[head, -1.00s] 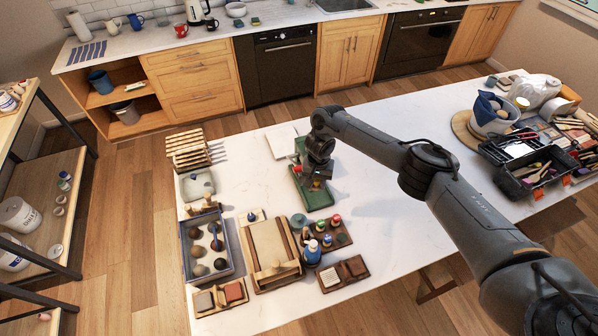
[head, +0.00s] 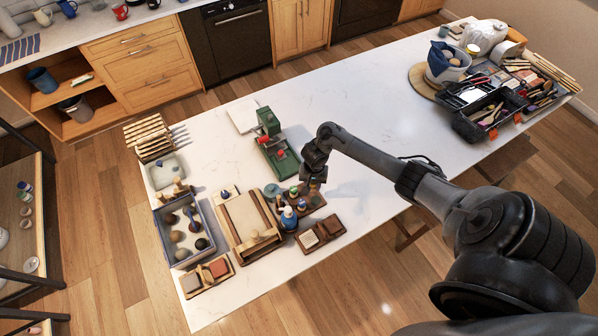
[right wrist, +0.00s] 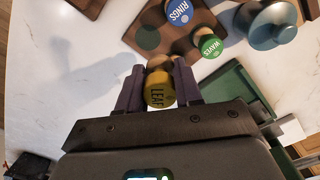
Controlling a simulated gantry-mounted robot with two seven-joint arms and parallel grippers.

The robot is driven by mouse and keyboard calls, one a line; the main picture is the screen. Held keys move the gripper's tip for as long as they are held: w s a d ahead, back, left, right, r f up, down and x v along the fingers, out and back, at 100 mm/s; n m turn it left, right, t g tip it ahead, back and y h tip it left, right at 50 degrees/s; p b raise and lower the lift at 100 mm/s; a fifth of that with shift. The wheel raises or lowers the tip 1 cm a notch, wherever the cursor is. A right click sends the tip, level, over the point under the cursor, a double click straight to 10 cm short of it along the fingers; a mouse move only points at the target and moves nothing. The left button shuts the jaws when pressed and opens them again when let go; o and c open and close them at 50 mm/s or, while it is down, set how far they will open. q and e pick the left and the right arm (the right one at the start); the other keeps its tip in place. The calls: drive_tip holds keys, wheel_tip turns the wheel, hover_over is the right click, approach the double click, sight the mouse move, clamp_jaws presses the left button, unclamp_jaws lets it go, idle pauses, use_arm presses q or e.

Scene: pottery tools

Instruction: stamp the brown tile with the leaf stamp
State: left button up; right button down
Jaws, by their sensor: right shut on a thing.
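My right gripper (head: 314,184) is over the stamp rack (head: 318,201). In the right wrist view, its fingers (right wrist: 160,88) are shut on the yellow leaf stamp (right wrist: 157,92), marked LEAF. I cannot tell whether that stamp still touches the rack, which also shows in the right wrist view (right wrist: 174,50). The blue RINGS stamp (right wrist: 179,12) and green WAVES stamp (right wrist: 210,46) stand on the rack. A dark brown tile (head: 333,227) lies beside a pale one (head: 309,239) on a wooden holder, just in front of the rack. My left gripper is not in view.
A green press (head: 277,155) stands behind the rack. A blue bottle (head: 289,219) and a wooden board (head: 246,220) are to its left. A reddish-brown block (head: 218,268) lies at the front left. The table to the right of the rack is clear.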

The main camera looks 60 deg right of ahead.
sight(316, 201)
drive_tip(key=shift+s+f+b, duration=0.4)
drive_tip(key=shift+f, duration=0.3)
drive_tip(key=shift+s+f+b, duration=0.35)
drive_tip(key=shift+f, duration=0.4)
drive_tip(key=shift+s+f+b, duration=0.4)
drive_tip(key=shift+f, duration=0.3)
wheel_tip(316, 201, down, 4)
drive_tip(key=b, duration=0.5)
drive_tip(key=shift+r, duration=0.25)
drive_tip(key=shift+f, duration=0.2)
drive_tip(key=c, duration=0.7)
unclamp_jaws()
